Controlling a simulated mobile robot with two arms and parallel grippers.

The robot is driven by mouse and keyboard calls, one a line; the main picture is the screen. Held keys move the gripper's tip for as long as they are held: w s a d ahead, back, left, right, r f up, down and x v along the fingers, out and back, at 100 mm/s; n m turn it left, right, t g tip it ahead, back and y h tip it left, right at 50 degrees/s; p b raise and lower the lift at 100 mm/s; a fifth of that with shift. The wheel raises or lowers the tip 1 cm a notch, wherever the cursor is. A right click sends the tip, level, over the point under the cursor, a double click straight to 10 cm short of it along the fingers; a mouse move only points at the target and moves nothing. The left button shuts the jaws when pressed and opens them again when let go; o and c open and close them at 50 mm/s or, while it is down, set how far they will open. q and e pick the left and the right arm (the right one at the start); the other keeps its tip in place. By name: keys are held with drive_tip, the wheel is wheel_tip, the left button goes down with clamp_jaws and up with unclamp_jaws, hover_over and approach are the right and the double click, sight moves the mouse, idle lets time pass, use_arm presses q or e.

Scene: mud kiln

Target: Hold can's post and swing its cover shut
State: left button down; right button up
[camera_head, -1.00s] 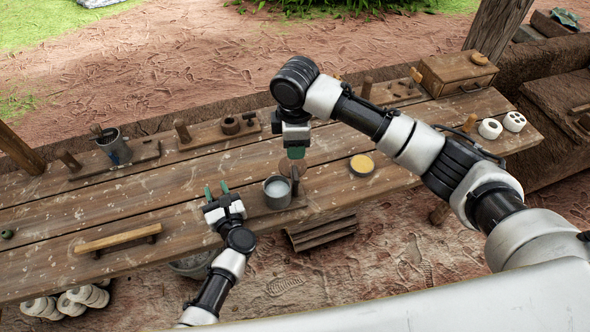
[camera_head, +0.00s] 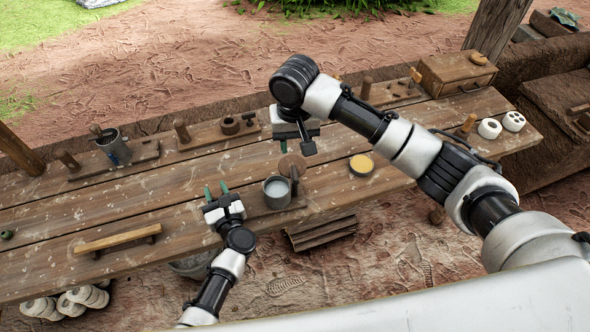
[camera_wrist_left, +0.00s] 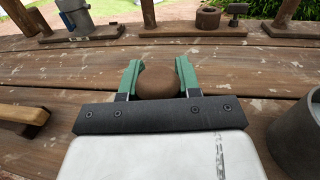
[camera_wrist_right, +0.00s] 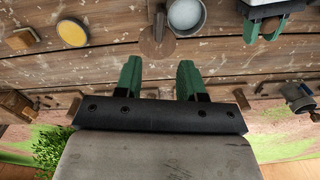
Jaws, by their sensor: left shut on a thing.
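The can (camera_head: 277,191) is a grey cylinder, open at the top, with pale grey contents. Its dark post (camera_head: 294,181) stands at its right side. The round brown cover (camera_head: 291,162) is swung off the mouth, towards the back; it also shows in the right wrist view (camera_wrist_right: 157,48). My right gripper (camera_head: 296,150) is open and empty above the cover; in its wrist view the cover lies beyond and between the fingertips. My left gripper (camera_head: 216,190), left of the can, is shut on a rounded brown knob (camera_wrist_left: 158,82). What lies below the knob is hidden.
A yellow-topped round tin (camera_head: 362,165) stands right of the can. A wooden bar handle (camera_head: 118,239) lies at the front left. Another grey can (camera_head: 115,148) and several wooden pegs line the back.

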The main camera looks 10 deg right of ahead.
sight(295, 172)
wheel_tip(295, 172, down, 11)
drive_tip(key=shift+f, duration=0.1)
idle(0.3)
clamp_jaws()
